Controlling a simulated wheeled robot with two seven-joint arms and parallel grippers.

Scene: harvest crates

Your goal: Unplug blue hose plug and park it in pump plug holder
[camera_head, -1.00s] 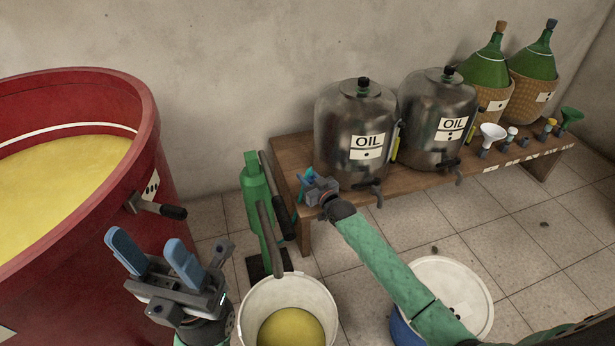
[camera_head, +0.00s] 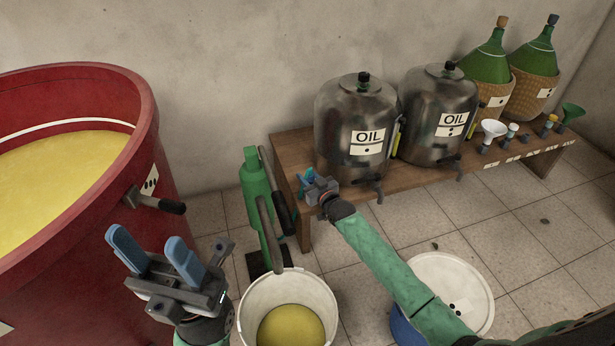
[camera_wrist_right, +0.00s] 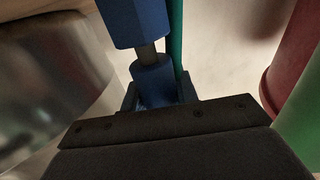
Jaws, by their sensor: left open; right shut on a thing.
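My right gripper (camera_head: 308,178) is at the left end of the wooden bench, beside the green pump (camera_head: 256,185). In the right wrist view it is shut on a blue plug (camera_wrist_right: 151,74). A grey pin joins this plug to, or lies between it and, a larger blue piece (camera_wrist_right: 136,20) above; I cannot tell if they are separate. A teal strip (camera_wrist_right: 175,40) runs beside them. My left gripper (camera_head: 150,262) is open and empty, its two blue fingers apart, in front of the red vat. I cannot make out the pump plug holder.
The red vat (camera_head: 145,120) of yellow liquid stands at left. A white bucket (camera_head: 322,290) sits below the pump. The bench (camera_head: 300,150) carries two steel oil drums (camera_head: 350,115), wicker-wrapped bottles and small fittings. A white-lidded bucket (camera_head: 465,285) stands at the front right.

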